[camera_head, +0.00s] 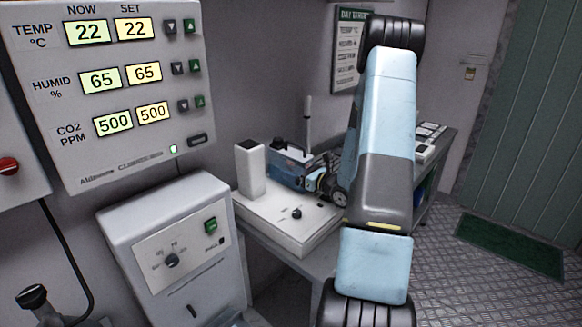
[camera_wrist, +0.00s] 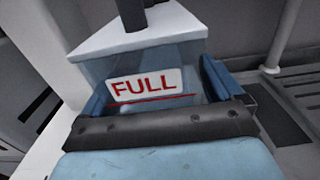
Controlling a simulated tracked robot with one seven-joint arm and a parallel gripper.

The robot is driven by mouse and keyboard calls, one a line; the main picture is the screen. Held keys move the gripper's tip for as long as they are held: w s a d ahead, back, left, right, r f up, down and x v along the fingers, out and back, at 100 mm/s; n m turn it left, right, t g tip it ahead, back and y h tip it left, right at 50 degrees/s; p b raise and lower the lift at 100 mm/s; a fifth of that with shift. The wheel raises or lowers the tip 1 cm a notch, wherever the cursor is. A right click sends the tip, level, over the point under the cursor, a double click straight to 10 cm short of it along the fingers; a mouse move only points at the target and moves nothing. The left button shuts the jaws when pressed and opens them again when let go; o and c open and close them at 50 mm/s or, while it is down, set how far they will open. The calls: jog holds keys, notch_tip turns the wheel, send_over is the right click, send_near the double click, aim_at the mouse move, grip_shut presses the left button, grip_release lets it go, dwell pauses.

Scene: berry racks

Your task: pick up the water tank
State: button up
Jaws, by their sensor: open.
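In the wrist view the water tank (camera_wrist: 190,54) is a clear, bluish box with a white top and a label reading FULL in red. A dark upright piece rises from its top. My gripper (camera_wrist: 155,85) is open, with one blue finger on each side of the tank. I cannot tell whether the fingers touch it. In the head view my gripper (camera_head: 287,167) is low over the white bench unit, beyond my bent arm. The tank cannot be made out clearly there.
A white unit (camera_head: 300,232) with a small tower (camera_head: 250,168) stands on a bench, close to my gripper. A control panel (camera_head: 105,85) and a white dial box (camera_head: 178,245) are at left. Open floor (camera_head: 470,285) and a green mat (camera_head: 510,246) lie at right.

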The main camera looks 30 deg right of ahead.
aim_at(308, 159)
jog(key=c, duration=1.6)
jog(key=shift+r, duration=0.1)
jog(key=shift+c, duration=0.2)
jog(key=shift+r, duration=0.8)
jog(key=s+r, duration=0.1)
jog(key=r, duration=0.1)
jog(key=s+d+r, duration=0.1)
jog(key=s+r, duration=0.2)
jog(key=r, duration=0.2)
jog(key=shift+s+d+r, duration=0.1)
jog(key=shift+s+d, duration=0.15)
jog(key=shift+d, duration=0.15)
jog(key=s+d+r, duration=0.3)
jog(key=s+r, duration=0.1)
jog(key=s, duration=0.4)
jog(key=shift+s, duration=0.35)
